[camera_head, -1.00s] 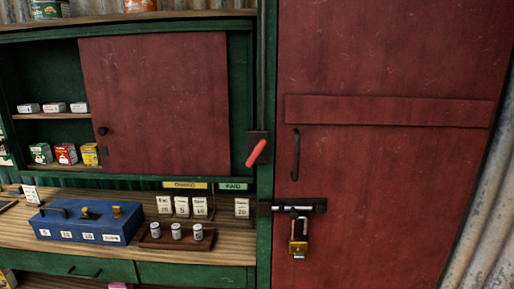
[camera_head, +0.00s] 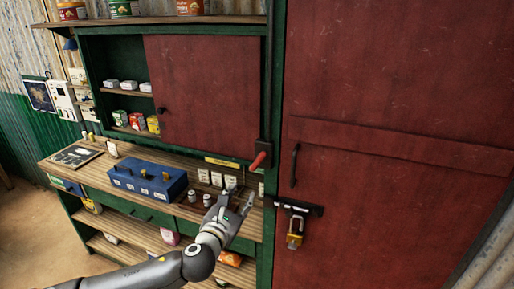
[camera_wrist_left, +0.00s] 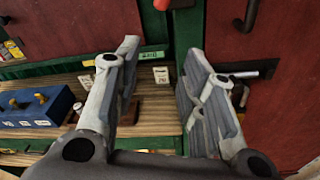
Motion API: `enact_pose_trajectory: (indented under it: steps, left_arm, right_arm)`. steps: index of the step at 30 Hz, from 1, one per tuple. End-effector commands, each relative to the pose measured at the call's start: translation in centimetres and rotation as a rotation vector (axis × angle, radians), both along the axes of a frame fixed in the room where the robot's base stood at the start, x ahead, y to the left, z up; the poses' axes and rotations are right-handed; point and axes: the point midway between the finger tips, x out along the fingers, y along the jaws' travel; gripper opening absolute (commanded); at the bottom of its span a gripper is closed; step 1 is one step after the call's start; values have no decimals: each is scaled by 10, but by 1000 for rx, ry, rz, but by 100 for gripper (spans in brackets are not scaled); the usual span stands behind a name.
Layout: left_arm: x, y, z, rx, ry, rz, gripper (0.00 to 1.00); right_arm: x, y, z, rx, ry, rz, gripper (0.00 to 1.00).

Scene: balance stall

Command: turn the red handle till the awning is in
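The red handle (camera_head: 258,160) sits on a dark bracket on the green post between the red cupboard panel and the red door. It tilts down to the left. It shows at the top edge of the left wrist view (camera_wrist_left: 162,4), partly cut off. My left gripper (camera_head: 236,196) is over the right end of the counter, below the handle and apart from it. In the left wrist view its two fingers (camera_wrist_left: 160,70) are spread with nothing between them. The awning is not in view. My right gripper is not in view.
A blue box (camera_head: 147,181) and several grey cylinders stand on the wooden counter (camera_head: 75,170). White cards stand behind my gripper. The red door (camera_head: 380,220) has a dark pull, a bolt (camera_head: 300,207) and a brass padlock (camera_head: 294,241) close to the right of the gripper.

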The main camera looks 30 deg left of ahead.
Motion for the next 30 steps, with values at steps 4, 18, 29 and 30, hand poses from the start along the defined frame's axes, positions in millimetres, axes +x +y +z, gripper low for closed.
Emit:
enact_pose_trajectory:
  steps: [4,18,29,30]
  left_arm:
    - [-7,-17,54,153,-40,-42,38]
    - [38,-9,68,194,-51,-46,38]
    - [85,2,66,192,-50,-47,38]
    - [88,3,66,193,-51,-47,38]
  right_arm:
    - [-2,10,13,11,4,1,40]
    - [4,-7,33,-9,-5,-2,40]
    - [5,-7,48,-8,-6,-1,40]
    - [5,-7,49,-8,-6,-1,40]
